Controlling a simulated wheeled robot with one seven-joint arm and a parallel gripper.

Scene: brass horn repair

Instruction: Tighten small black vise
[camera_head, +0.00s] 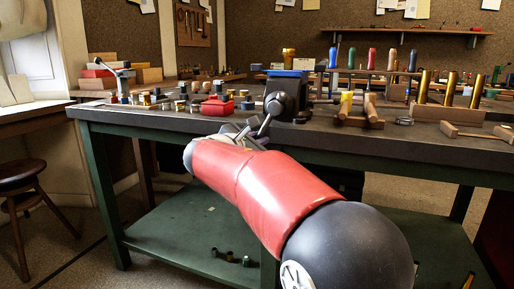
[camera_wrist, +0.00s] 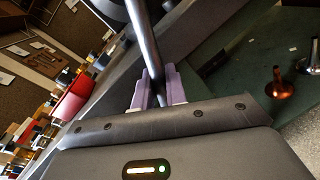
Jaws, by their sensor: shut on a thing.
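The small black vise (camera_head: 284,102) is mounted at the front edge of the workbench, with blue on its top. Its dark handle bar (camera_head: 267,121) slants down toward my gripper (camera_head: 256,137) at the bench edge. In the wrist view my gripper (camera_wrist: 157,92) has its two pale purple-grey fingers shut on the handle bar (camera_wrist: 146,45), one on each side of it. The bar runs up out of that view past a dark rounded part. A brass-coloured piece (camera_head: 289,54) stands above the blue top. My wrist hides part of the bench front below the vise.
The dark bench top (camera_head: 160,117) holds small brass parts and a red block (camera_head: 217,107) left of the vise. Wooden blocks (camera_head: 360,118) and brass tubes (camera_head: 450,88) stand to the right. A wooden stool (camera_head: 23,172) is at far left. A green lower shelf (camera_head: 190,230) lies under the bench.

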